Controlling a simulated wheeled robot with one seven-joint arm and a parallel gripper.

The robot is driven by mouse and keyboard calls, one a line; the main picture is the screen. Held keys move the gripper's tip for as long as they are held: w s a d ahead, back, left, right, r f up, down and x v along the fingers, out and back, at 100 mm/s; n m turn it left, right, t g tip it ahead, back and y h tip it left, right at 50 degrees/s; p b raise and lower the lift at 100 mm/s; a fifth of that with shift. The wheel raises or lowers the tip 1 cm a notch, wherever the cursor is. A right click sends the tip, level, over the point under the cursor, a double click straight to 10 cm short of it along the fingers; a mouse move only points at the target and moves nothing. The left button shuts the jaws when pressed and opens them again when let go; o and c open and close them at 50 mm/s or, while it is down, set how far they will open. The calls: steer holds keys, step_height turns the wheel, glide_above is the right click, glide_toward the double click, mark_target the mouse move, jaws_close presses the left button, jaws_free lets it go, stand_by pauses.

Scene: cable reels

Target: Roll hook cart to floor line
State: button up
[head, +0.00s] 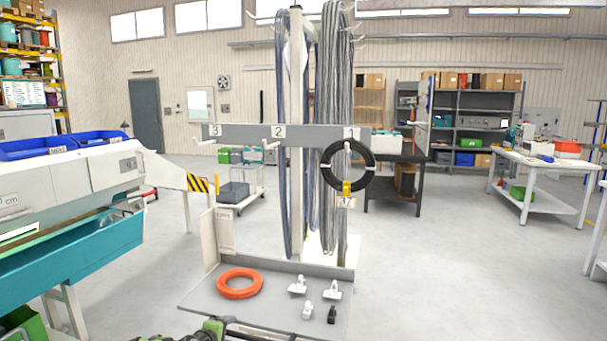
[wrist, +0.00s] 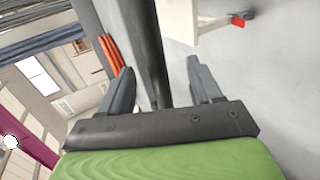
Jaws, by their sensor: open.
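The hook cart (head: 195,296) stands upright in front of me in the head view, with a grey rail (head: 240,133) marked 3, 2 and 1. Blue and grey cables hang from its top hooks, and a black coil (head: 333,181) with a yellow tag hangs by number 1. My gripper (wrist: 160,65) is open in the wrist view. Its two fingers stand on either side of a dark bar (wrist: 146,40), which looks like the cart's handle; contact cannot be told. In the head view the green gripper body is partly cut off at the bottom edge. No floor line is clearly visible.
An orange coil (head: 240,284) and several small white and black pieces lie on the cart's base. A machine with a teal tray (head: 100,245) stands close on the left. A white table (head: 540,166) stands at right. Grey floor (head: 450,270) is open right of the cart.

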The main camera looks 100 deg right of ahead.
stand_by(0.4)
steer(key=p+v, duration=0.2)
steer(key=v, duration=0.6)
steer(key=shift+w, duration=0.1)
stand_by(0.8)
